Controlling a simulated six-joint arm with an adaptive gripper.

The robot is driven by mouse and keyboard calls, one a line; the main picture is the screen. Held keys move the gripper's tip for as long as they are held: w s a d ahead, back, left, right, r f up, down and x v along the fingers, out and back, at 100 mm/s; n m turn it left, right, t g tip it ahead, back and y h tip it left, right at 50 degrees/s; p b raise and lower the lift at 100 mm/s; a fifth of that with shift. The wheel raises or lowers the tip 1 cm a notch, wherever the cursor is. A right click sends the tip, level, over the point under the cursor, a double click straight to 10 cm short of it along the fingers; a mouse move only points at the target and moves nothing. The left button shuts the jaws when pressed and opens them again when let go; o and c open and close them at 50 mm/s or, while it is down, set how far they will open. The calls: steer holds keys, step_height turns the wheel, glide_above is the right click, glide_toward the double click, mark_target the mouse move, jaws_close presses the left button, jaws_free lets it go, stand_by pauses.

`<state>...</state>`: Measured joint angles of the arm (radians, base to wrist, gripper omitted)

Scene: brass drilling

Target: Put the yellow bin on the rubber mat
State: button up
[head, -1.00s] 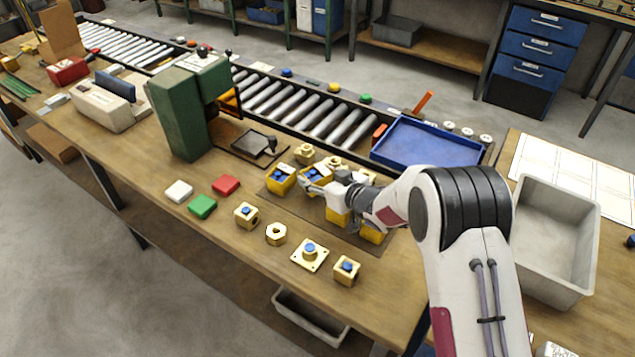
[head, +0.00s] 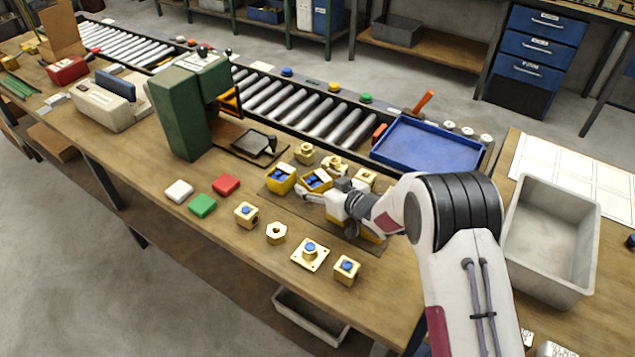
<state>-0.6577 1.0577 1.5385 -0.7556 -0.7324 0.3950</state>
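Several yellow bins stand in a row on a dark, flat mat (head: 312,208) on the wooden bench. I take it to be the rubber mat. The leftmost yellow bin (head: 281,180) and the one beside it (head: 317,181) hold blue parts. Another yellow bin (head: 371,237) shows only partly below my wrist. My gripper (head: 313,195) is low over the row, just on the near side of the second bin. It hides part of the bins to its right. Its fingers are too small and overlapped to show whether they are open or touching a bin.
Brass pieces (head: 310,254) stand along the front of the bench, and several more behind the bins. White, red and green (head: 203,206) blocks lie left. A green press (head: 180,115) stands beyond them. A blue tray (head: 425,145), roller conveyor (head: 310,115) and grey bin (head: 552,240) surround the row.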

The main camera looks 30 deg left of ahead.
steer(key=shift+r, duration=0.2)
steer(key=shift+v, duration=6)
